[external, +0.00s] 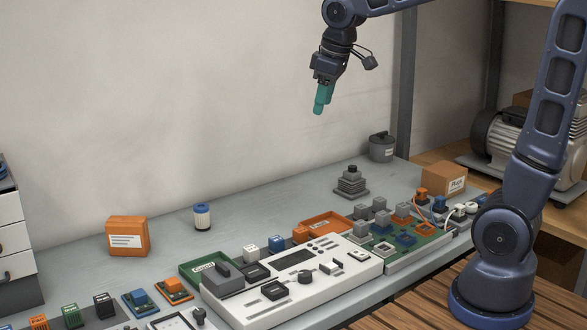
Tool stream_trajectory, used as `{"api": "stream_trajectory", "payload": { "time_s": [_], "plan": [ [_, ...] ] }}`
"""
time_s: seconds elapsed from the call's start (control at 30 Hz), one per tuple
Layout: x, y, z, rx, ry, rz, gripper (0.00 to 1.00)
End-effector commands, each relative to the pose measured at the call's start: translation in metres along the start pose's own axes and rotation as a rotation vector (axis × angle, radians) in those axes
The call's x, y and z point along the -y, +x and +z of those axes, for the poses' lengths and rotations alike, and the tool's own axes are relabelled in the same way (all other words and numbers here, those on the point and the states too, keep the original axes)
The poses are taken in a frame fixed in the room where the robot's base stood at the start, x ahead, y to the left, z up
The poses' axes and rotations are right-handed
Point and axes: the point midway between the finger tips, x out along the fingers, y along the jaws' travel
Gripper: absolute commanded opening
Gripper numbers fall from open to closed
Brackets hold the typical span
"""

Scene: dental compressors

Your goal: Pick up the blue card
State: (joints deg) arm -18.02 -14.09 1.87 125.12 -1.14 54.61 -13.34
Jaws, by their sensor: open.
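My gripper (322,99), with teal fingers, hangs high above the grey bench, pointing down. It is open, and I see nothing between its fingers. A flat blue piece with a small block on it (138,304) lies at the front left of the bench, between a black piece and an orange one. A thin blue square (404,240) lies on the green board at the right. I cannot tell for sure which of these is the blue card. My gripper is well above and apart from both.
A white control panel (262,310) fills the middle of the bench. A green board (432,236) with grey blocks stands right of it. An orange box (127,237), a blue-and-white cylinder (202,217) and a grey stepped piece (351,183) stand behind. The bench's back middle is clear.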

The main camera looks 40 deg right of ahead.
Motion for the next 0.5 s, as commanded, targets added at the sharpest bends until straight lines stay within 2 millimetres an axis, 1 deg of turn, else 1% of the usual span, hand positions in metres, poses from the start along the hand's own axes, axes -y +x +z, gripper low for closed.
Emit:
{"api": "stream_trajectory", "payload": {
  "time_s": [0.03, 0.1, 0.27, 0.3, 0.37, 0.5],
  "plan": [
    [0.008, 0.008, -0.017, 0.011, -0.039, -0.009, 0.53],
    [0.018, 0.017, -0.038, 0.021, -0.092, -0.019, 0.53],
    [0.048, 0.041, -0.083, 0.045, -0.213, -0.041, 0.53],
    [0.056, 0.048, -0.095, 0.05, -0.243, -0.047, 0.53],
    [0.07, 0.058, -0.111, 0.059, -0.288, -0.056, 0.53],
    [0.105, 0.085, -0.145, 0.078, -0.395, -0.077, 0.53]
  ]
}}
